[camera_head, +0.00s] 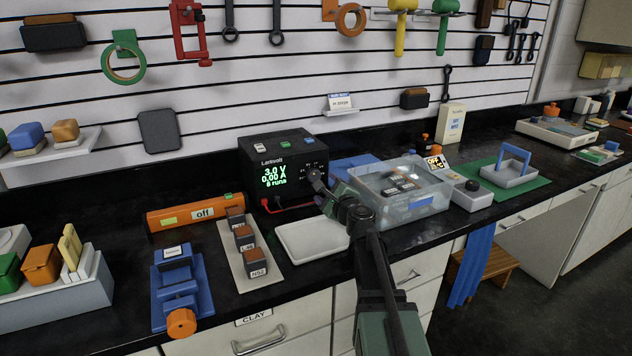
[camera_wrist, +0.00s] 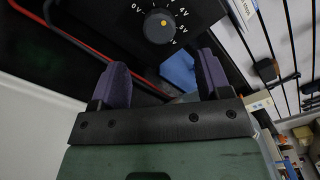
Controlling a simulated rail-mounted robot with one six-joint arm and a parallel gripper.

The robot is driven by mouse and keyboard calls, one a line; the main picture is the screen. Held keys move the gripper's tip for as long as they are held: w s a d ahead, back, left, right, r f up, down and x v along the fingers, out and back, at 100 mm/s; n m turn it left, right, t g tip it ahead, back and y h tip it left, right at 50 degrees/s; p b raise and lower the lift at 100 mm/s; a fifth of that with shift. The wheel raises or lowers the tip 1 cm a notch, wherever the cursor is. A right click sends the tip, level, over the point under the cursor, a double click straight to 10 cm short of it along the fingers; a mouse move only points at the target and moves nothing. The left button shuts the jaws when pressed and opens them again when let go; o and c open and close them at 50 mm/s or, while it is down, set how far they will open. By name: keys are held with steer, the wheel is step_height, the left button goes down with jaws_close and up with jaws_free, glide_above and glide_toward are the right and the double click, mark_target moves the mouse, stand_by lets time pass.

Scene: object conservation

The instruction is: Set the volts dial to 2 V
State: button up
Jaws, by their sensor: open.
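The black power supply (camera_head: 262,160) stands at the back of the bench, its green display reading 3.0 V and 0.00 A. The volts dial (camera_wrist: 158,30) is a dark round knob with a yellow mark, in the upper middle of the wrist view. White volt labels ring it; 0V, 4V and 5V are readable. My gripper (camera_head: 324,192) is in front of the supply's right side and blocks that part of its face in the head view. In the wrist view my gripper (camera_wrist: 163,66) is open. Its two purple-grey fingers point toward the dial, one each side below it, apart from it.
Red and black leads (camera_head: 272,206) run from the supply's front. A white tray (camera_head: 311,256) lies below my gripper. A clear bin (camera_head: 414,211) stands close on the right of my arm. An orange tube marked off (camera_head: 170,217) and labelled blocks (camera_head: 257,262) are on the left.

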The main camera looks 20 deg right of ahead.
mark_target(315, 177)
steer(key=w, duration=0.8)
steer(key=shift+s, duration=0.1)
steer(key=c, duration=0.9)
